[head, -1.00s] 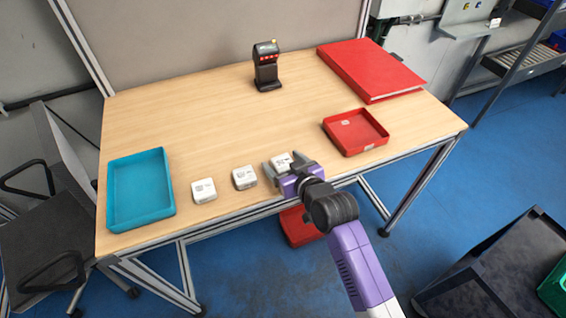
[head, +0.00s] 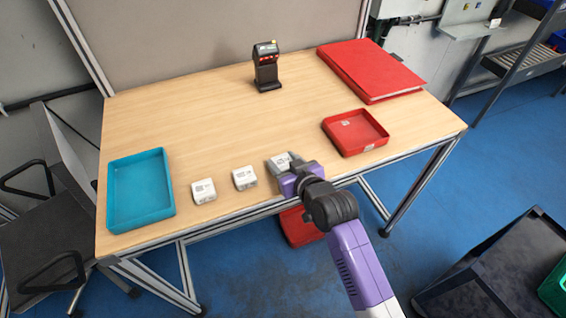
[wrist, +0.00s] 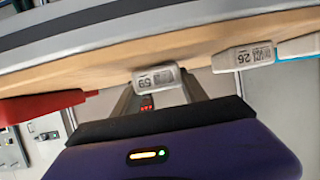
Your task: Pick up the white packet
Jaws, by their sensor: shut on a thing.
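A white packet (head: 281,161) with a printed label is at the table's front edge, the rightmost of three in a row. My gripper (head: 284,165) is shut on it, with a finger on either side. In the wrist view the packet (wrist: 157,77) shows between the two fingers, its label upside down. My gripper partly hides it in the head view; I cannot tell whether it is clear of the table.
Two more white packets (head: 244,178) (head: 203,190) lie to the left. A blue tray (head: 165,205) is at the left end. A red tray (head: 372,146), red binder (head: 372,68) and black scanner (head: 267,70) are to the right and behind. The table's middle is clear.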

